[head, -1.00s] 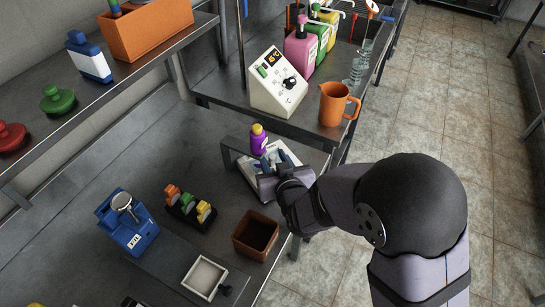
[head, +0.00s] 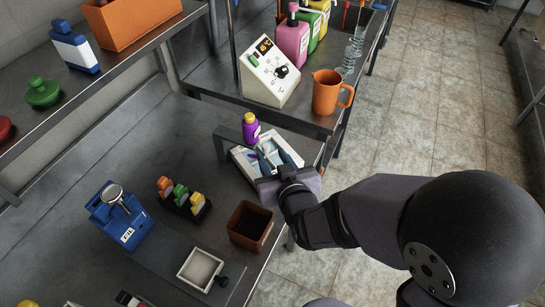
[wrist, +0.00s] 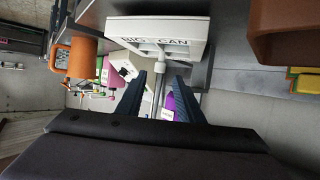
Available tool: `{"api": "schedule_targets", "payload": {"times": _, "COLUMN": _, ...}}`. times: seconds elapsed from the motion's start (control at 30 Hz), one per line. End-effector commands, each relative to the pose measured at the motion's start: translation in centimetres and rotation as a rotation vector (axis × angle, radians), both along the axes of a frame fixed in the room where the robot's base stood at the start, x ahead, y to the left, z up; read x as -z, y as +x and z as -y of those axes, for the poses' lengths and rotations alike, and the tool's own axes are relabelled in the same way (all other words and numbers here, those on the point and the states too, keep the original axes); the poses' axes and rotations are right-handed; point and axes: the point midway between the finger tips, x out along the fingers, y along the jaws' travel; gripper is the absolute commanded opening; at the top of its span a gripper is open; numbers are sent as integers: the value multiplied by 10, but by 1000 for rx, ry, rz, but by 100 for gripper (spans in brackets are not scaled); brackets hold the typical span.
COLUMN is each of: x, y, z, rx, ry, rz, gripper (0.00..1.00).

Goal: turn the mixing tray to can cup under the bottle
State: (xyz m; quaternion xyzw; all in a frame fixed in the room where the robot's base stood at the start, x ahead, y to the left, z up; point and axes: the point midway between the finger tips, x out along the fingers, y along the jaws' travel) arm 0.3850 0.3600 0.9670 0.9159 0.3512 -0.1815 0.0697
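The mixing tray (head: 243,160) is white and stands on a metal bench; in the head view my gripper partly covers it. In the wrist view the tray (wrist: 175,24) shows its wall lettered "BIG" and "CAN", with compartments below the lettering. The bottle (head: 250,132) is purple with a yellow cap and stands at the tray's far left side. It shows partly behind a finger in the wrist view (wrist: 187,101). My gripper (head: 271,153) is open at the tray, its dark fingers apart. A thin silver rod shows between them; I cannot tell if they touch it.
A brown open box (head: 250,226) stands near my wrist. An orange jug (head: 326,92) and a white control box (head: 268,78) stand on the bench behind. A blue device (head: 118,215), a coloured block rack (head: 182,197) and a small white tray (head: 201,270) are at left and front.

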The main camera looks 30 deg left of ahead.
Motion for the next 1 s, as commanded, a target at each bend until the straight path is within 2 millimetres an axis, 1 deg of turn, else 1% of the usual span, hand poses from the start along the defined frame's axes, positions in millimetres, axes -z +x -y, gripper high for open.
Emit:
{"api": "schedule_targets", "payload": {"times": 0.13, "x": -6, "y": 5, "z": 4, "rx": 12, "ry": 1, "rz": 0, "gripper": 34}}
{"api": "schedule_targets", "payload": {"times": 0.23, "x": -10, "y": 13, "z": 13, "rx": 37, "ry": -8, "rz": -7, "gripper": 34}}
{"api": "schedule_targets", "payload": {"times": 0.33, "x": -7, "y": 23, "z": 29, "rx": 76, "ry": -36, "rz": -29, "gripper": 34}}
{"api": "schedule_targets", "payload": {"times": 0.43, "x": 1, "y": 37, "z": 49, "rx": 124, "ry": -74, "rz": -62, "gripper": 34}}
{"api": "schedule_targets", "payload": {"times": 0.47, "x": 0, "y": 45, "z": 52, "rx": 141, "ry": -76, "rz": -66, "gripper": 34}}
{"api": "schedule_targets", "payload": {"times": 0.57, "x": -12, "y": 82, "z": 54, "rx": 197, "ry": -56, "rz": -53, "gripper": 34}}
{"api": "schedule_targets", "payload": {"times": 0.7, "x": -31, "y": 134, "z": 48, "rx": 262, "ry": -12, "rz": -30, "gripper": 34}}
{"api": "schedule_targets", "payload": {"times": 0.77, "x": -36, "y": 155, "z": 45, "rx": 285, "ry": -2, "rz": -43, "gripper": 34}}
{"api": "schedule_targets", "payload": {"times": 0.8, "x": -38, "y": 169, "z": 42, "rx": 303, "ry": 6, "rz": -64, "gripper": 34}}
{"api": "schedule_targets", "payload": {"times": 0.9, "x": -38, "y": 199, "z": 33, "rx": 354, "ry": 54, "rz": -167, "gripper": 34}}
{"api": "schedule_targets", "payload": {"times": 1.0, "x": -36, "y": 219, "z": 18, "rx": 412, "ry": 133, "rz": -328, "gripper": 34}}
